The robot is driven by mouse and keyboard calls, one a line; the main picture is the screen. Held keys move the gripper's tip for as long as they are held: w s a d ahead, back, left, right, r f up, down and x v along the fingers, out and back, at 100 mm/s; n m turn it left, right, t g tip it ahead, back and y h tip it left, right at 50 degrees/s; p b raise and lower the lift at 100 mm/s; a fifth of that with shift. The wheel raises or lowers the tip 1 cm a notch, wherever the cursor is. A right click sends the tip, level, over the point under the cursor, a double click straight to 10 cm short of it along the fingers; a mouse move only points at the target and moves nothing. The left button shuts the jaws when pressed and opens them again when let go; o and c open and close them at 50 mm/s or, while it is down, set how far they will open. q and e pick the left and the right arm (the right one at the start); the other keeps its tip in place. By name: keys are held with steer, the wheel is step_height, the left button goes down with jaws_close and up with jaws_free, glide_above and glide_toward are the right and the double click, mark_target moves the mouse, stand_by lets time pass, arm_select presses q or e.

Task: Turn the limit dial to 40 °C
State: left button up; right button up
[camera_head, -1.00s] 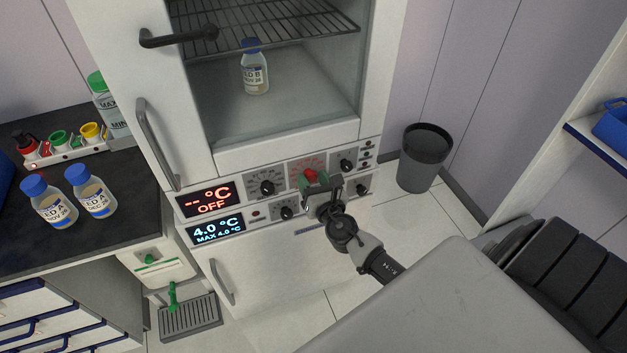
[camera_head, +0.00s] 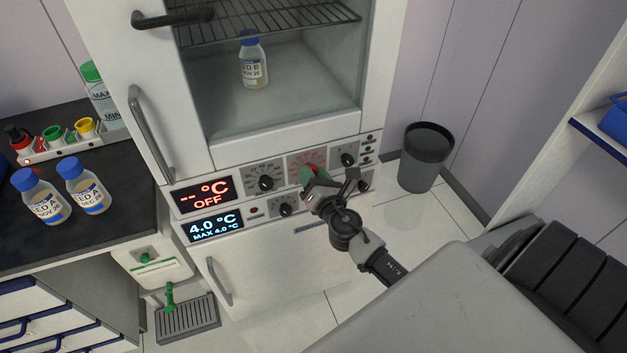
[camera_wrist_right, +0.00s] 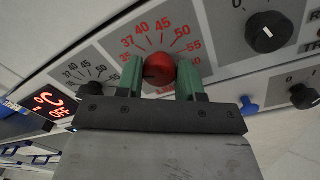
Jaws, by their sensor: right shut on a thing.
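The limit dial is a red knob (camera_wrist_right: 159,69) with a red printed scale showing 37, 40, 45, 50 and 55 around it in the right wrist view. My right gripper (camera_wrist_right: 160,78) has its green fingers on both sides of the knob and is shut on it. The knob's pointer mark cannot be made out. In the head view the red knob (camera_head: 309,170) is mostly hidden behind my right gripper (camera_head: 312,180). The upper display (camera_head: 203,194) reads "-- °C OFF". My left gripper is not in view.
A black dial (camera_head: 266,184) sits left of the red one, another black knob (camera_head: 348,160) to its right. The lower display (camera_head: 215,228) reads 4.0 °C, MAX 4.0 °C. A cabinet door handle (camera_head: 150,135) sticks out at left. A bin (camera_head: 425,157) stands right.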

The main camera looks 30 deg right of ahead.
steer(key=shift+f+m+h+b, duration=0.15)
steer(key=shift+m+b, duration=0.9)
steer(key=shift+m, duration=2.35)
steer(key=shift+m+h+b, duration=0.25)
steer(key=shift+m+b, duration=0.75)
steer(key=shift+m, duration=2.7)
steer(key=o, duration=0.9)
steer(key=shift+o, duration=0.2)
steer(key=shift+s, duration=0.1)
